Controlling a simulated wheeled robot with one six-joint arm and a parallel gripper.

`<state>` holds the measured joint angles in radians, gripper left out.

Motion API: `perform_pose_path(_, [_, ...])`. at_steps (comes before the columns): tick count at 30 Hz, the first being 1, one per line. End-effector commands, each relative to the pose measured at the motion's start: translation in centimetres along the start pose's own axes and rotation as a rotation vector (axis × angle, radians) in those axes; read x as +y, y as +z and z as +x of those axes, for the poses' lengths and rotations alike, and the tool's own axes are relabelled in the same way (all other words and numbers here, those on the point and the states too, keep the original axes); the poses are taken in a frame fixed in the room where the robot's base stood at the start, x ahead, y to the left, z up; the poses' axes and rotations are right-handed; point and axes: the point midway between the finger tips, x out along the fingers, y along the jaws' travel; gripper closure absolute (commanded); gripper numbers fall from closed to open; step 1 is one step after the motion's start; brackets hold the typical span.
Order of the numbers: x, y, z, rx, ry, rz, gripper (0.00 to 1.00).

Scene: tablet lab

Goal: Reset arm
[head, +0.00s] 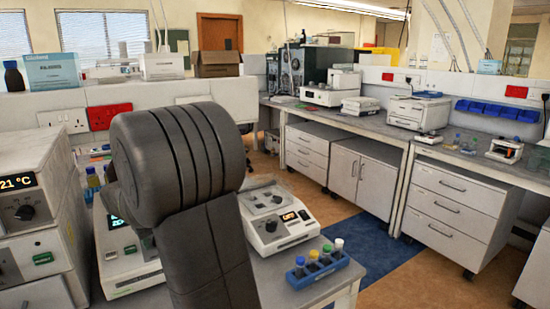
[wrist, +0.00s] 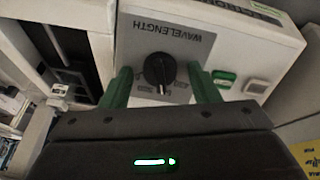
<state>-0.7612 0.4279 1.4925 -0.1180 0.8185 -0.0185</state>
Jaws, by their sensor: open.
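My gripper (wrist: 160,76) shows in the wrist view with its two green fingers spread apart, open. A black knob (wrist: 160,69) on a white instrument (wrist: 240,48) labelled WAVELENGTH lies between the fingers in that view. No contact between fingers and knob is visible, and I cannot tell how far apart they are in depth. In the head view my dark grey arm fills the left foreground and hides the gripper.
A far bench with drawers (head: 455,205) runs along the right. Floor shows between the benches.

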Motion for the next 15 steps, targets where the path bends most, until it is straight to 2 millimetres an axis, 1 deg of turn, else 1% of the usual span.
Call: perform_pose_path(15, [0.03,0.02,-0.03,0.002,-0.002,0.423,0.45])
